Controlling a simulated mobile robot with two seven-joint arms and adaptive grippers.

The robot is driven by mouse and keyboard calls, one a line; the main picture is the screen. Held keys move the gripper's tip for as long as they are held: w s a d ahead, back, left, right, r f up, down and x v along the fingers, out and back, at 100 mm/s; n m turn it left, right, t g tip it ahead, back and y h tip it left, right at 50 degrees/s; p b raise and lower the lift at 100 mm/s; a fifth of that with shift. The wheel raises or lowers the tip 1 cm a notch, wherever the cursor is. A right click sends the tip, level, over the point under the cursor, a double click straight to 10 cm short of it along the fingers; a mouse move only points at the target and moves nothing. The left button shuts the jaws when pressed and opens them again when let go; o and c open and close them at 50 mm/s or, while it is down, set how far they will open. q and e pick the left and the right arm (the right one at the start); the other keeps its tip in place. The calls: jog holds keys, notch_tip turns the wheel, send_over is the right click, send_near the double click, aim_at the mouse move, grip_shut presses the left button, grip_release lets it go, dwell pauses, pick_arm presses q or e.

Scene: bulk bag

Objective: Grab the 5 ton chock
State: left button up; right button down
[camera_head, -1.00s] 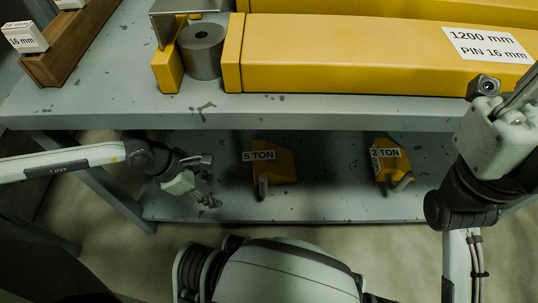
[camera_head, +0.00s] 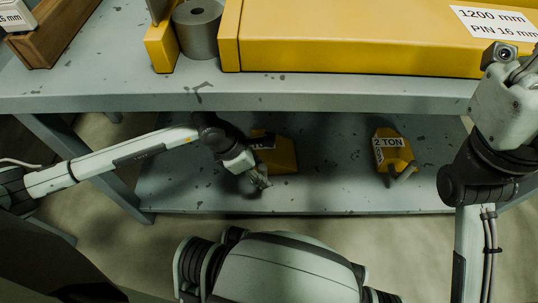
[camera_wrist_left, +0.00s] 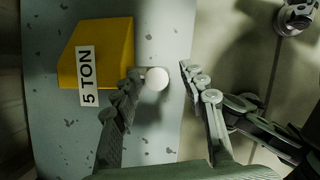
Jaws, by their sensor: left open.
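The 5 ton chock is a yellow block (camera_head: 284,154) with a grey handle, on the lower shelf in the head view. My left arm hides part of its label and its handle there. In the left wrist view the yellow chock (camera_wrist_left: 112,50) shows its "5 TON" label, and the handle's round pale end (camera_wrist_left: 157,78) lies between my fingers. My left gripper (camera_head: 262,181) is open at the chock's front; its fingertips also show in the left wrist view (camera_wrist_left: 160,75), one on each side of the handle end. Whether they touch it I cannot tell. My right gripper's fingers are not in view.
A yellow 2 ton chock (camera_head: 392,152) with a grey handle sits to the right on the lower shelf (camera_head: 330,190). The upper bench edge (camera_head: 330,102) overhangs it. On top lie a long yellow beam (camera_head: 370,45) and a grey cylinder (camera_head: 199,30).

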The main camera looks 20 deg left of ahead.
pick_arm(q)
jog(key=x, duration=0.2)
jog(key=shift+w+d+f, duration=0.1)
jog(key=shift+f, duration=0.1)
grip_shut()
jog(key=shift+w+r, duration=0.1)
jog(key=shift+r, duration=0.05)
